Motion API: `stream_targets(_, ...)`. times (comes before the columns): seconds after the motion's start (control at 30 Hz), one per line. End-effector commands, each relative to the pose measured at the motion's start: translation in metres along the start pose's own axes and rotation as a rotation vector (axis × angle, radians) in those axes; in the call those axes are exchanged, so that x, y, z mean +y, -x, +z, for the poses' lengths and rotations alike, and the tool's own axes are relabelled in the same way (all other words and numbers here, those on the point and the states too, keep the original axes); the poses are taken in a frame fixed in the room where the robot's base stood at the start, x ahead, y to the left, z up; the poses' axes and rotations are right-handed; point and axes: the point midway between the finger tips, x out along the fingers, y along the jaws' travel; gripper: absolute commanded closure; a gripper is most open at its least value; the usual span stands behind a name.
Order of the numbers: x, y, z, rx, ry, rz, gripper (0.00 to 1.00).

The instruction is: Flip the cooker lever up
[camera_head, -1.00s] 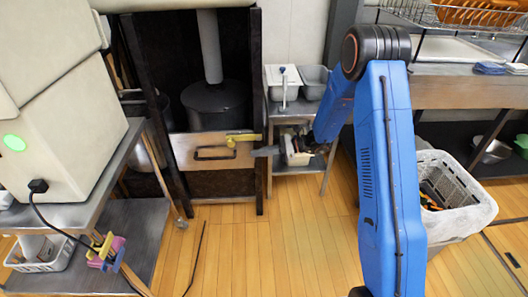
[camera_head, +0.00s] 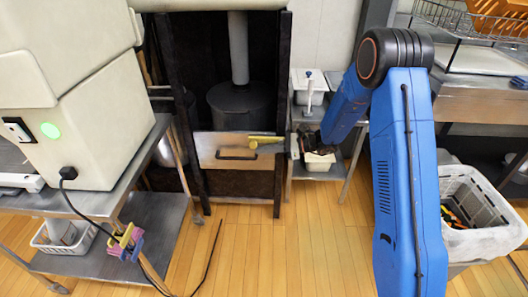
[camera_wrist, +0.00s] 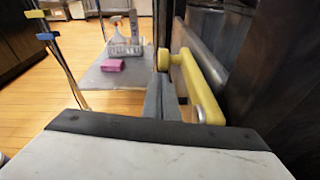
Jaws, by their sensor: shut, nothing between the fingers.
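The yellow cooker lever (camera_head: 266,140) lies about level along the top right of the metal front panel (camera_head: 222,162) of the dark-framed cooker. In the wrist view the lever (camera_wrist: 203,88) shows large, with a round knob at its far end. My gripper (camera_head: 293,147) is at the right end of the panel, close to the lever. In the wrist view its dark grey fingers (camera_wrist: 163,99) are shut and empty, just left of the lever. I cannot tell whether they touch it.
A large pot (camera_head: 240,105) stands inside the cooker. A metal shelf with white bins (camera_head: 310,80) is to its right, and a white crate (camera_head: 472,205) stands beyond my arm. A cream machine (camera_head: 95,120) sits on a table at left. A black cable lies on the floor.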

Motion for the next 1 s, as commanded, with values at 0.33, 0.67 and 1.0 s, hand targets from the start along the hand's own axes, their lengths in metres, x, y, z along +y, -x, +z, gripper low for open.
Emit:
stream_targets(0.33,0.0,0.0,0.003,-0.054,-0.003,0.006,1.0)
stream_targets(0.67,0.003,0.002,0.02,-0.135,-0.003,0.018,1.0)
stream_targets(1.0,0.004,0.007,0.034,-0.231,-0.011,0.031,1.0)
